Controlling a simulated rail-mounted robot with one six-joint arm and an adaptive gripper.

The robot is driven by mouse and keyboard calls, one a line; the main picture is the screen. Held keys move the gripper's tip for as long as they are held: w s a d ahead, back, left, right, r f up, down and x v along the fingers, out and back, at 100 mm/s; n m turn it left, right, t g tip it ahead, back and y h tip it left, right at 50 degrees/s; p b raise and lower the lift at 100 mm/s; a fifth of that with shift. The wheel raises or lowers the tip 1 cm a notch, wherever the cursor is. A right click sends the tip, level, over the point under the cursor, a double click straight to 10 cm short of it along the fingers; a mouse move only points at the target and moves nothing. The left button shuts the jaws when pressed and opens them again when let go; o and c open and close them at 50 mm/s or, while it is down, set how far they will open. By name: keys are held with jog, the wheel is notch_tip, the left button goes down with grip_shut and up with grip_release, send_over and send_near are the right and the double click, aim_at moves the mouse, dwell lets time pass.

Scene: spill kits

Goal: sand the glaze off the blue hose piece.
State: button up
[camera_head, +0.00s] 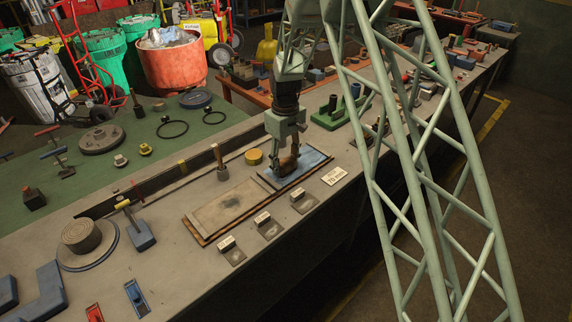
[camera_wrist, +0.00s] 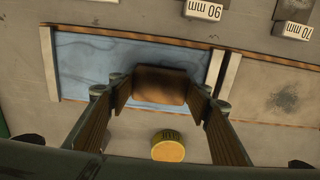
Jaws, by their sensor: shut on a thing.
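The blue hose piece (camera_head: 314,159) lies flat in the right part of a thin wooden-edged frame on the bench. In the wrist view the blue piece (camera_wrist: 95,65) is pale blue with dark wavy lines. My gripper (camera_head: 287,166) points down over it and is shut on a brown block (camera_wrist: 160,85), probably the sanding block. The block is at the blue piece's edge nearest the gripper in the wrist view and hides part of it. Whether it presses on the surface I cannot tell.
A grey-brown panel (camera_head: 232,207) fills the frame's left part. A yellow round tin (camera_head: 253,157) and a dark-handled tool (camera_head: 220,165) stand behind.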

notch_tip(320, 180, up, 4)
jog(key=shift+d+f+p, duration=0.1)
jog(key=shift+d+p, duration=0.05)
jog(key=shift+p, duration=0.35)
jog(key=shift+w+r, duration=0.1)
jog(key=shift+r, duration=0.2)
jog(key=shift+r+p, duration=0.9)
jog(key=shift+r, duration=1.05)
